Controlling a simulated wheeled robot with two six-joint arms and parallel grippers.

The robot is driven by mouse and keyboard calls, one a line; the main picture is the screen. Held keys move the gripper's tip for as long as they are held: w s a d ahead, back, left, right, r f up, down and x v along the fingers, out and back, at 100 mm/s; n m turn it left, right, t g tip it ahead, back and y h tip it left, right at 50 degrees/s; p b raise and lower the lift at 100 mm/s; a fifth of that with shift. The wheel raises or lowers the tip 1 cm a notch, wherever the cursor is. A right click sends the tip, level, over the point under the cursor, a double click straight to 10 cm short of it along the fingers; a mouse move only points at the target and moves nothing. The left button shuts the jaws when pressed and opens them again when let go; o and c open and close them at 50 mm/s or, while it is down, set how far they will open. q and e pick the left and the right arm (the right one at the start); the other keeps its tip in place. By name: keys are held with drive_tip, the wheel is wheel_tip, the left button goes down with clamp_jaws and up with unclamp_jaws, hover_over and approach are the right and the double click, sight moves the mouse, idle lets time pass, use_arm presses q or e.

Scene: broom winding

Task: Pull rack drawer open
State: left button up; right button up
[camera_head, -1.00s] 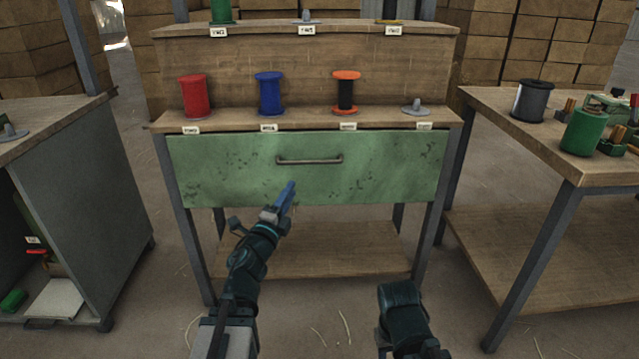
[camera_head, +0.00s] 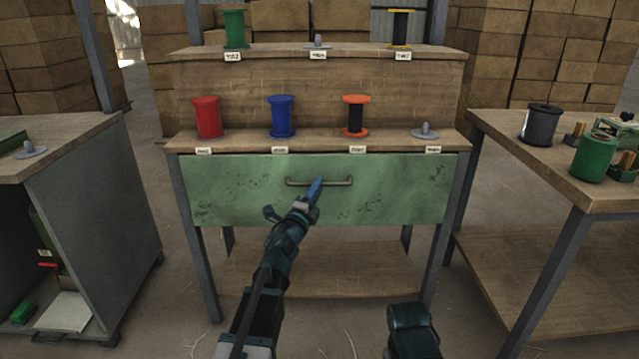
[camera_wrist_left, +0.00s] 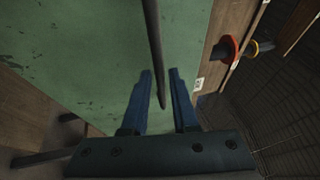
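The rack drawer has a worn green front (camera_head: 240,190) below the rack's lower shelf, and it looks shut. Its dark metal bar handle (camera_head: 298,182) runs level across the middle of the front. My left gripper (camera_head: 315,188) is at the handle. In the left wrist view the handle (camera_wrist_left: 153,45) passes between the two blue fingers (camera_wrist_left: 162,88), which are open with a gap on each side. The fingertips hide part of the handle in the head view. Of my right arm only a dark link (camera_head: 412,330) shows at the bottom; its gripper is out of view.
A red spool (camera_head: 207,117), a blue spool (camera_head: 281,116) and an orange-black spool (camera_head: 355,115) stand on the shelf above. A grey cabinet (camera_head: 95,210) is at left and a wooden table (camera_head: 540,165) at right. Floor in front of the rack is mostly clear.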

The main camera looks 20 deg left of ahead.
use_arm(q)
drive_tip(key=shift+x, duration=1)
drive_tip(key=shift+s, duration=0.1)
clamp_jaws()
idle(0.7)
